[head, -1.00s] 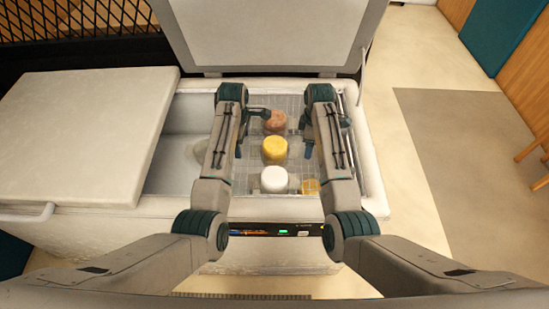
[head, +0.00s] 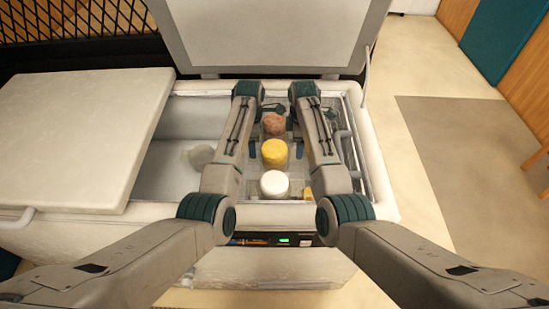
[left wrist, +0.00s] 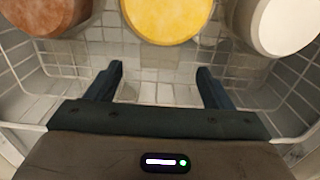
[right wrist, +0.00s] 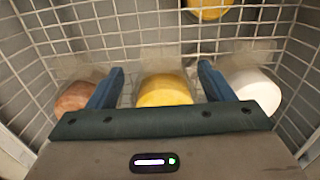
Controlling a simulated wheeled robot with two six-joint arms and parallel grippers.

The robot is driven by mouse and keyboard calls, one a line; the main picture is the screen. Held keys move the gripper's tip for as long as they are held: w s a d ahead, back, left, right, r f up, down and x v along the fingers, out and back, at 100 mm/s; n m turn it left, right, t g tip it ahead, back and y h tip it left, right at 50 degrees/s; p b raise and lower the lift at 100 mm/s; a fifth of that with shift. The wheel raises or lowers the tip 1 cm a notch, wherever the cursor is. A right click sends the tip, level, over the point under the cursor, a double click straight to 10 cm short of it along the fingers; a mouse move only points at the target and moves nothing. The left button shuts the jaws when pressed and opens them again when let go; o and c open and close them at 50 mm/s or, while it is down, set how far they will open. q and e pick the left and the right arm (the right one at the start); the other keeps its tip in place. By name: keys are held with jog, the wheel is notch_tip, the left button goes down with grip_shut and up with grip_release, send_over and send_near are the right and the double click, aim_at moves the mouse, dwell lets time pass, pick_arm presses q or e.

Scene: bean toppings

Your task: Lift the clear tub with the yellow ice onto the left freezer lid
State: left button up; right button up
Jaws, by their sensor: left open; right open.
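The clear tub with the yellow ice (head: 274,154) stands in the wire basket, in the middle of a row between a brown one and a white one. My left gripper (left wrist: 160,70) is open on the tub's left side; the yellow ice (left wrist: 167,18) lies beyond its fingertips. My right gripper (right wrist: 161,68) is open on the right side, with the yellow ice (right wrist: 165,90) showing between its fingers. I cannot tell whether either touches the tub. The left freezer lid (head: 75,130) is shut and flat, with nothing on it.
The brown tub (head: 274,124) and white tub (head: 274,185) stand close behind and in front. Another yellow item (right wrist: 208,9) lies at the basket's right. The right lid (head: 270,35) stands open behind. An open freezer bay (head: 170,170) lies left of the basket.

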pick_arm(q)
notch_tip(320, 180, down, 8)
jog(key=shift+f, duration=0.25)
pick_arm(e)
notch_tip(320, 180, down, 8)
jog(key=shift+f, duration=0.25)
pick_arm(q)
jog(key=c, duration=1.1)
pick_arm(e)
jog(key=c, duration=1.1)
jog(key=shift+o, duration=0.2)
jog(key=shift+r, duration=0.1)
